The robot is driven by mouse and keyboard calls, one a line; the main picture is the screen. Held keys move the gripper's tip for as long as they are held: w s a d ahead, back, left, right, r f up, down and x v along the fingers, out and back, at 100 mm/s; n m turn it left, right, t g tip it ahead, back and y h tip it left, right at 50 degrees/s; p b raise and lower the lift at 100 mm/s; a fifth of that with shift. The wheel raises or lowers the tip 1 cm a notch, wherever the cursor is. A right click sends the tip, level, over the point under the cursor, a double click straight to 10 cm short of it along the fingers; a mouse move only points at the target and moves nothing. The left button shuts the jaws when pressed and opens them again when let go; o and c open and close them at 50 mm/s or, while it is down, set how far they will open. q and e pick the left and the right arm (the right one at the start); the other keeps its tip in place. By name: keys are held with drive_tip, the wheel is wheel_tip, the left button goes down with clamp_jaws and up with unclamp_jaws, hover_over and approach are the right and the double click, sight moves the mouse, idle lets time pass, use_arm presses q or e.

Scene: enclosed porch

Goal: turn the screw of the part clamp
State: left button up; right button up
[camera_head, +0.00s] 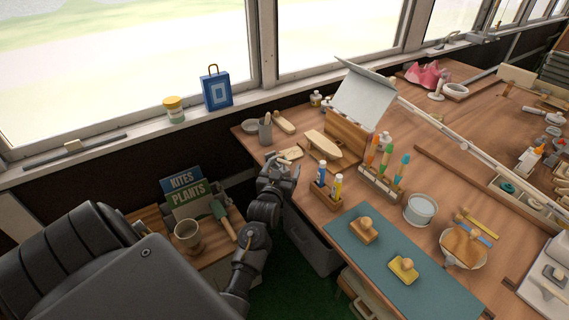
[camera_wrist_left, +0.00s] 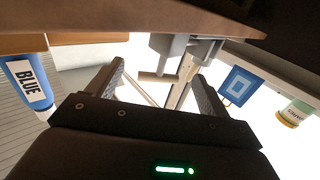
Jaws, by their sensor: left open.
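My left gripper (camera_head: 279,165) is at the left front edge of the wooden workbench in the head view. In the left wrist view its two fingers (camera_wrist_left: 159,72) are apart, with nothing held between them. A grey clamp-like part (camera_wrist_left: 172,45) hangs below a brown board edge there, with a pale crossbar (camera_wrist_left: 158,77) that looks like the screw's handle. The bar shows between the fingers, apart from them as far as I can tell. In the head view my gripper largely hides the clamp. My right gripper is not in view.
A wooden block holder with small bottles (camera_head: 327,193) stands right of my gripper. A blue bag (camera_head: 216,90) and a jar (camera_head: 174,109) are on the sill.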

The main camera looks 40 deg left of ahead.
use_arm(q)
drive_tip(key=shift+x, duration=1.25)
drive_tip(key=c, duration=1)
drive_tip(key=shift+m+h, duration=0.3)
drive_tip(key=shift+h, duration=0.1)
drive_tip(key=m+h, duration=0.1)
drive_tip(key=h, duration=0.1)
drive_tip(key=m+t+h+p, duration=0.1)
drive_tip(key=m+h, duration=0.1)
drive_tip(key=h, duration=0.1)
drive_tip(key=shift+a+t, duration=0.1)
drive_tip(key=shift+t, duration=0.2)
drive_tip(key=shift+m+h, duration=1.7)
drive_tip(key=shift+h, duration=0.8)
